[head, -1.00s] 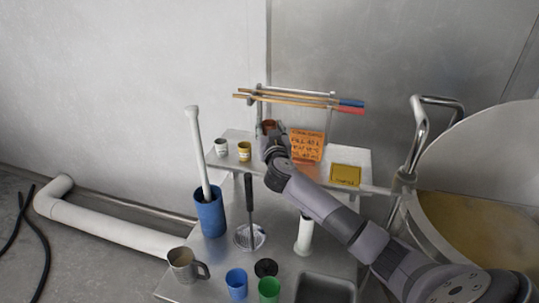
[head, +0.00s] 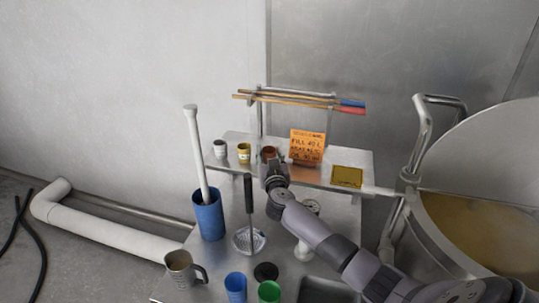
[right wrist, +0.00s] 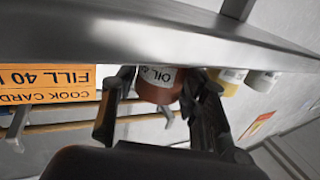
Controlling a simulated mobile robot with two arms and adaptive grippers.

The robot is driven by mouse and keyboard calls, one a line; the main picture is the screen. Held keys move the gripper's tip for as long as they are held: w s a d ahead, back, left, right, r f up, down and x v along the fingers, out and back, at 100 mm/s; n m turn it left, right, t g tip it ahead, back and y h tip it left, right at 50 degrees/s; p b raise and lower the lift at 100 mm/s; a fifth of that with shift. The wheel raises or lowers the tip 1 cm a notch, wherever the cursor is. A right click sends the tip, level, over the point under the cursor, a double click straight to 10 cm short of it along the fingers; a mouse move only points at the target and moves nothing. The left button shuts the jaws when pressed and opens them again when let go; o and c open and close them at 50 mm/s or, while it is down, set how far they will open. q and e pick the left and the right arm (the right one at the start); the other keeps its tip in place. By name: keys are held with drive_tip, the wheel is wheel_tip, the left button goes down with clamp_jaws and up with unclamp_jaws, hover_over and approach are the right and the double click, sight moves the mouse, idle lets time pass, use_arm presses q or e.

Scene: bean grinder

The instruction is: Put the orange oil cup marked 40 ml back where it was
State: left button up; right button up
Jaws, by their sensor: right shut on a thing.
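The orange-brown oil cup (head: 268,152) is at the shelf top in the head view, right of the yellow cup. In the right wrist view the oil cup (right wrist: 157,88) appears upside down, with a white label reading OIL; the 40 ml mark cannot be read. My right gripper (head: 273,165) is shut on the cup, with one finger on each side of it. The cup looks upright and level with its neighbours. Its contact with the shelf is hard to make out. My left gripper is not in view.
The shelf (head: 316,176) also holds a white cup (head: 220,148), a yellow cup (head: 244,153), an orange cook card (head: 307,146) close on the right and a yellow plate (head: 347,176). A rack with long sticks (head: 290,98) stands behind. A blue container (head: 210,219) stands lower left.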

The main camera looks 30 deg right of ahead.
drive_tip(key=o, duration=0.8)
drive_tip(key=shift+f, duration=0.15)
drive_tip(key=o, duration=0.5)
drive_tip(key=shift+c, duration=0.2)
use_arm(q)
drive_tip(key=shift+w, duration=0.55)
use_arm(e)
drive_tip(key=shift+s, duration=0.15)
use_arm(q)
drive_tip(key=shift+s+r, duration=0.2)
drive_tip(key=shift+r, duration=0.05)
use_arm(e)
drive_tip(key=v, duration=1.1)
drive_tip(key=shift+s+a, duration=0.2)
drive_tip(key=shift+s, duration=0.1)
